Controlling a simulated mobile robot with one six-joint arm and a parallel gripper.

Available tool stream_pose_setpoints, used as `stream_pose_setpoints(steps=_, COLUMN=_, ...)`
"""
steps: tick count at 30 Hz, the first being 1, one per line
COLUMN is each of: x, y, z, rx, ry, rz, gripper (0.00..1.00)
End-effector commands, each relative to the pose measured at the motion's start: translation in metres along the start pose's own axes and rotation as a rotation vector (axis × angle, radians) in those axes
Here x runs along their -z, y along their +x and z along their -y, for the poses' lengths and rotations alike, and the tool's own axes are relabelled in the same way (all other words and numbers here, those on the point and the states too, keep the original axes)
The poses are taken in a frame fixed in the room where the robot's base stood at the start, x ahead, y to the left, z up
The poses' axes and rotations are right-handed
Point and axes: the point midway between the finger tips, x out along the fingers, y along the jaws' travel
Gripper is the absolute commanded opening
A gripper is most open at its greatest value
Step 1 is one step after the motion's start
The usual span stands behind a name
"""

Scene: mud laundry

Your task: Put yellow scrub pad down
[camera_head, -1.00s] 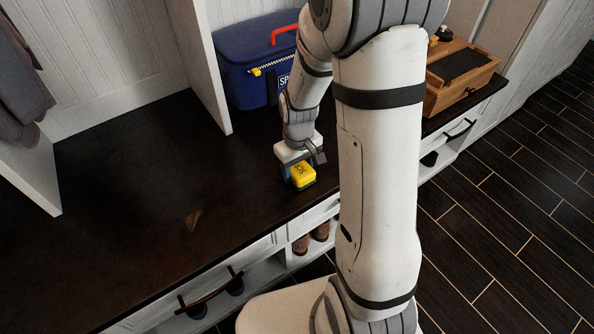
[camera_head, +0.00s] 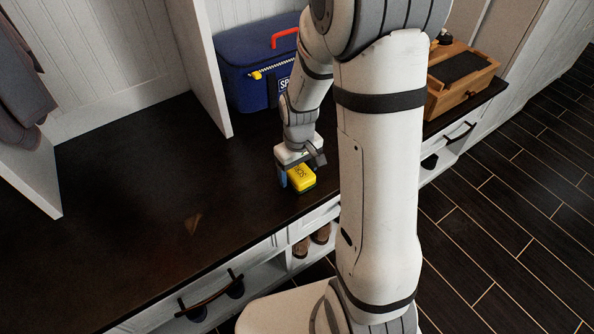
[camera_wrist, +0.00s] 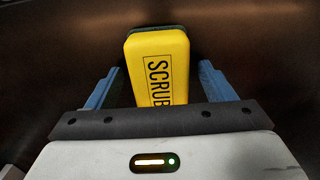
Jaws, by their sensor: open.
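The yellow scrub pad (camera_head: 301,178), with a dark layer along its edge, rests on the dark bench top (camera_head: 130,190) near the front edge. In the wrist view the yellow scrub pad (camera_wrist: 158,68) shows "SCRUB" lettering on its face. My gripper (camera_head: 295,176) is at the pad, its jaws open. In the wrist view the blue fingers of my gripper (camera_wrist: 160,85) stand on either side of the pad, with a gap on each side. The near end of the pad is hidden behind the gripper's dark front plate.
A blue bag (camera_head: 245,70) with a red handle stands behind the arm, right of a white divider (camera_head: 200,70). A wooden box (camera_head: 460,78) sits at the bench's right end. The bench top left of the pad is largely clear.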

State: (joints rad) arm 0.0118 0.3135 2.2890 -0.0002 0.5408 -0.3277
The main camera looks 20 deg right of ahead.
Motion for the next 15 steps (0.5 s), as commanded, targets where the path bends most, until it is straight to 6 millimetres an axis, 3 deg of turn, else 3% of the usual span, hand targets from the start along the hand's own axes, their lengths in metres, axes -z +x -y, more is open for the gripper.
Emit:
stream_pose_setpoints(steps=9, x=0.001, y=-0.071, z=-0.001, rx=-0.002, ry=0.001, rz=-0.006, gripper=0.76)
stream_pose_setpoints(steps=15, x=0.001, y=-0.103, z=-0.001, rx=-0.001, ry=0.001, rz=-0.004, gripper=0.76)
